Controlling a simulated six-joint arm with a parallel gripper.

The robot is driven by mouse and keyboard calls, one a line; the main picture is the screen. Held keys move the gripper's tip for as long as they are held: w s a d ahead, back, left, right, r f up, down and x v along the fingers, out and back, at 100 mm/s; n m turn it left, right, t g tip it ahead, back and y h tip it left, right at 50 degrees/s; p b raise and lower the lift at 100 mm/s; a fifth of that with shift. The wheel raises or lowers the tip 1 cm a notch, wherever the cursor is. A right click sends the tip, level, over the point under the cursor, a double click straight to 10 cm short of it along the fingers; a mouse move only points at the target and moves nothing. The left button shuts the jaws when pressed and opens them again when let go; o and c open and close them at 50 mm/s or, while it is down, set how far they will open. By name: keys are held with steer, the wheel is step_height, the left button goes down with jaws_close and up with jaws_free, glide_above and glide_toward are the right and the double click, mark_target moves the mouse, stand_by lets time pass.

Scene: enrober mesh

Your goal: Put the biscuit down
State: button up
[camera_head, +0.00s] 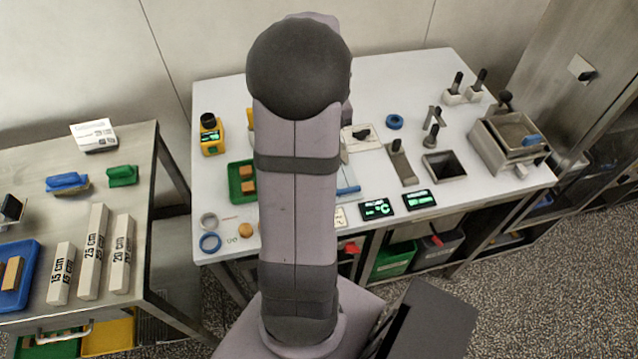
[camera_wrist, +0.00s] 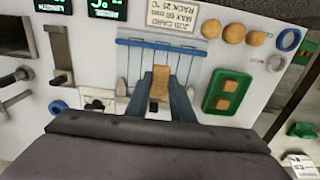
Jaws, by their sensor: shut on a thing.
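In the wrist view my gripper (camera_wrist: 161,84) is shut on a rectangular golden-brown biscuit (camera_wrist: 161,76), which sits between the two dark fingertips. In the head view my arm hides the gripper, the held biscuit and most of the rack; only a strip of the rack (camera_head: 348,180) shows at the arm's right.
A green tray (camera_wrist: 208,104) with two biscuits stands beside the rack. Several round biscuits (camera_wrist: 235,33) lie near the job card (camera_wrist: 173,16). Two black displays (camera_head: 376,208) stand at the white table's front edge. An open dark square container (camera_head: 444,165) is farther right.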

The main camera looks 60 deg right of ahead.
steer(key=shift+f+p, duration=1.25)
steer(key=shift+f, duration=3.75)
steer(key=shift+f, duration=0.15)
steer(key=o, duration=0.8)
step_height(320, 180, up, 12)
steer(key=b, duration=0.3)
steer(key=shift+r, duration=0.2)
